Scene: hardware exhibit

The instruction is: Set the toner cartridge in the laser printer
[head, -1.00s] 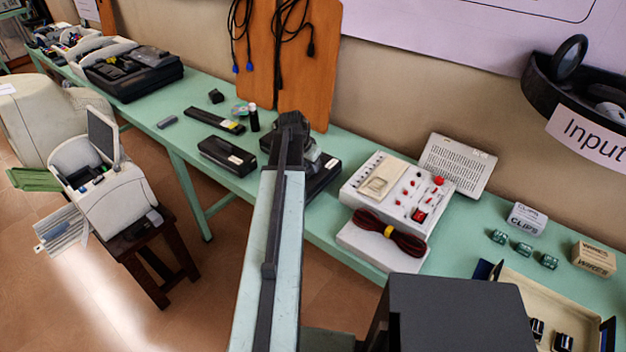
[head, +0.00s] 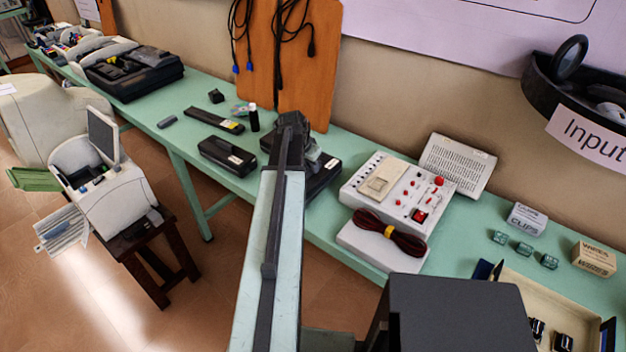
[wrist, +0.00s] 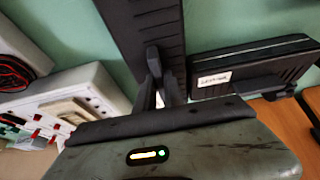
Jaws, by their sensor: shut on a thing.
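My gripper (wrist: 160,85) is shut on a dark, flat, ridged thing (wrist: 140,25), which looks like the toner cartridge. Its jaws meet the near end of it in the wrist view. In the head view my gripper (head: 291,128) is over the green table, and the black body (head: 325,175) shows partly behind my arm. Whether it is clear of the table I cannot tell. The white laser printer (head: 115,200) stands on a dark wooden stool at the left, its grey lid panel (head: 102,135) raised. Its inside is only partly visible.
Open floor lies between table and stool.

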